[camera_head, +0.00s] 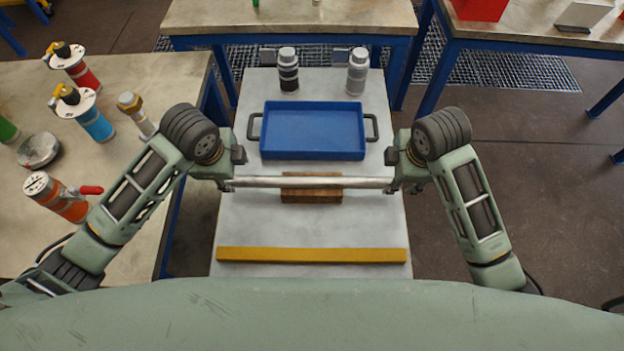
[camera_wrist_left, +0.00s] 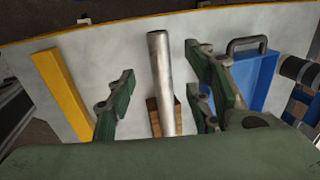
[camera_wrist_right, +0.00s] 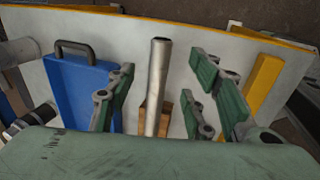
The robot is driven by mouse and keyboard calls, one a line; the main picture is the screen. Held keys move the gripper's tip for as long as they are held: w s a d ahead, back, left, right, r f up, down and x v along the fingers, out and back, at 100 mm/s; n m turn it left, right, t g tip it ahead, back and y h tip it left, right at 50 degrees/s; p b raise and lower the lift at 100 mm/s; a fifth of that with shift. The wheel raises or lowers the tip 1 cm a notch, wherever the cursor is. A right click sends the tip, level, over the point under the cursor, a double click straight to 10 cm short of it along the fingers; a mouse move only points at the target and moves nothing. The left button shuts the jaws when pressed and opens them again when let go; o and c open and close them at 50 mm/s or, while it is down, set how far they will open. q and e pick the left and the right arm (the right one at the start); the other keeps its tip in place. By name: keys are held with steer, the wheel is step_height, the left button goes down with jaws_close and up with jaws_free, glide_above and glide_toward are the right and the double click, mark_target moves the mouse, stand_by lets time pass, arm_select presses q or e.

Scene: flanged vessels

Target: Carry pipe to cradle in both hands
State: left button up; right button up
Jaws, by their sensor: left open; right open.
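A long grey metal pipe (camera_head: 262,182) lies crosswise over a brown wooden block (camera_head: 311,195) on a pale table. My left gripper (camera_head: 231,178) is open at the pipe's left end. In the left wrist view the pipe (camera_wrist_left: 162,75) runs between its parted green fingers, with a gap on both sides. My right gripper (camera_head: 394,180) is open at the pipe's right end. In the right wrist view the pipe (camera_wrist_right: 156,80) also stands between parted fingers. I cannot tell for sure which thing is the cradle; the wooden block is under the pipe's middle.
A blue tray (camera_head: 313,156) with two side handles lies behind the pipe. A yellow bar (camera_head: 311,255) lies in front. A side table (camera_head: 30,240) on the left holds several canisters.

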mark_target(237, 179)
arm_select(q)
steer(key=x, duration=0.7)
steer(key=shift+w+f, duration=0.1)
steer(key=shift+f, duration=0.1)
arm_select(e)
steer(key=x, duration=0.7)
steer(key=shift+w+f, duration=0.1)
steer(key=shift+f, duration=0.1)
arm_select(q)
jaws_close()
arm_select(e)
jaws_close()
arm_select(q)
steer(key=shift+r, duration=0.1)
arm_select(e)
steer(key=shift+r, duration=0.1)
